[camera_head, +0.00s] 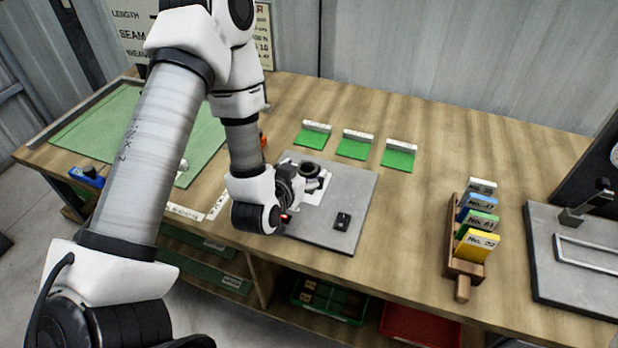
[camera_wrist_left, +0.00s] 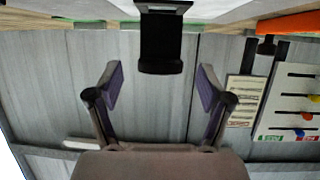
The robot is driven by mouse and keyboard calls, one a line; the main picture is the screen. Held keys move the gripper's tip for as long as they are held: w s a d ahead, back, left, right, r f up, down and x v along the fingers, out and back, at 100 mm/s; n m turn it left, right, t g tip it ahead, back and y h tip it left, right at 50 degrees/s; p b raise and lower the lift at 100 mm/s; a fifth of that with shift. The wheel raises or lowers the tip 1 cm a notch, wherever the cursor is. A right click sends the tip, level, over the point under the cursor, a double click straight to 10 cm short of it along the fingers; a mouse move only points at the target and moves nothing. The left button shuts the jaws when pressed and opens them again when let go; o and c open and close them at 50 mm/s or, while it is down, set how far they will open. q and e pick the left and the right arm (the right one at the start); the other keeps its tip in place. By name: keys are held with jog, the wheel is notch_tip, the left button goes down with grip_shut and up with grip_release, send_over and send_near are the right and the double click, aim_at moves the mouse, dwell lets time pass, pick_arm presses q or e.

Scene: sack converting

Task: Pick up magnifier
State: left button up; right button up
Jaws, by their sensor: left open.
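The magnifier (camera_head: 311,170) appears to be the small black piece with a rounded top, standing on a white sheet (camera_head: 315,196) on the grey plate (camera_head: 352,185). In the left wrist view a black upright piece (camera_wrist_left: 160,45), seemingly the magnifier, shows upside down at top middle, in line with the gap between the fingers. My left gripper (camera_wrist_left: 160,88) is open and empty, its two fingers spread. In the head view the left gripper (camera_head: 292,190) is beside the magnifier on its left, low over the plate and partly hidden by my wrist. Contact cannot be told. My right gripper is not in view.
A small black block (camera_head: 342,221) lies on the grey plate. Several green cards (camera_head: 352,149) lie behind it. A wooden rack (camera_head: 466,268) of coloured cards stands at right, near another grey plate (camera_head: 570,262). A green mat (camera_head: 95,125) lies at left. Wood between plate and rack is clear.

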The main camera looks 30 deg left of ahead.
pick_arm(q)
jog(key=shift+p+x, duration=0.35)
jog(key=shift+x, duration=1.05)
jog(key=shift+w, duration=0.1)
jog(key=c, duration=1.2)
jog(key=shift+r, duration=0.1)
jog(key=shift+c, duration=0.2)
